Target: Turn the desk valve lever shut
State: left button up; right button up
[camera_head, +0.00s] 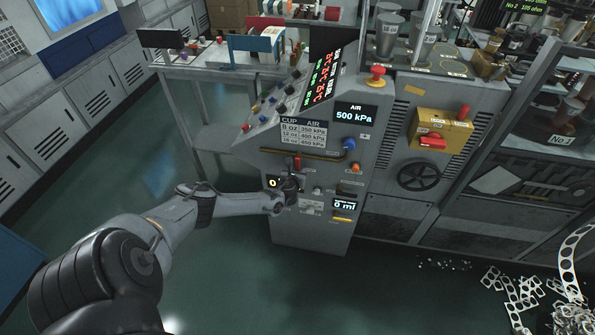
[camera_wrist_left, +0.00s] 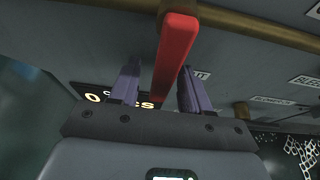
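A red lever (camera_head: 297,163) sits at a brass pipe on the front of the grey control desk (camera_head: 310,240). In the left wrist view the red lever (camera_wrist_left: 176,50) is a long bar, running up across the brass pipe. My left gripper (camera_head: 290,182) is at the desk front, at the lever's lower part. In the wrist view its two purple-grey fingers (camera_wrist_left: 161,82) stand apart, one on each side of the lever, with a gap visible on both sides. The lever's lower end is hidden behind the gripper body. My right gripper is not in view.
An air display (camera_head: 355,113) reads 500 kPa. A small counter display (camera_head: 273,183) is beside the gripper. Orange knobs and small panels lie to the right.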

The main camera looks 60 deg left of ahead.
pick_arm(q)
jog(key=p+v, duration=0.4)
jog(key=v, duration=0.6)
jog(key=shift+s+d+r, duration=0.25)
dwell(0.4)
